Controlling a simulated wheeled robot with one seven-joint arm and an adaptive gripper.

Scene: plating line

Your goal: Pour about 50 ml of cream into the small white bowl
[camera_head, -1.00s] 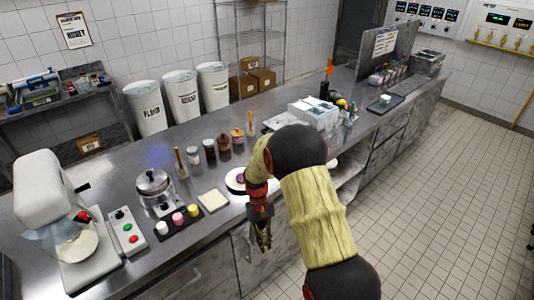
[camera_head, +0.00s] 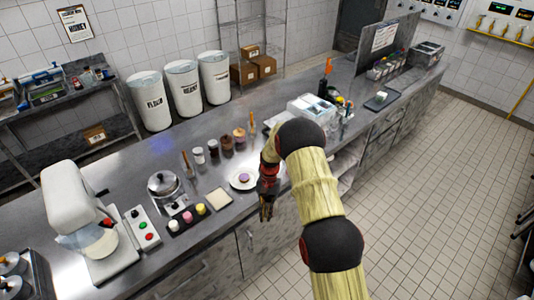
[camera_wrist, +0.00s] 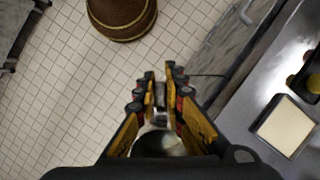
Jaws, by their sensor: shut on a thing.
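My gripper (camera_head: 266,212) hangs just in front of the counter's front edge, below the white plate (camera_head: 238,186) with a purple-topped item. In the wrist view my gripper (camera_wrist: 161,80) points out over the tiled floor, its fingers close together. A shiny, rounded metal-looking thing (camera_wrist: 160,143) shows between the finger bases; it is mostly hidden, and I cannot tell whether it is the cream vessel. I cannot make out any cream. I cannot pick out the small white bowl for certain; my arm covers part of the counter.
The steel counter (camera_head: 140,178) carries a mixer (camera_head: 75,205), a metal pot (camera_head: 163,187), a dark tray of coloured cups (camera_head: 187,217), a pale square board (camera_head: 219,199) and several jars (camera_head: 212,149). A white container (camera_head: 312,108) stands farther right. The tiled floor (camera_head: 420,200) is clear at right.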

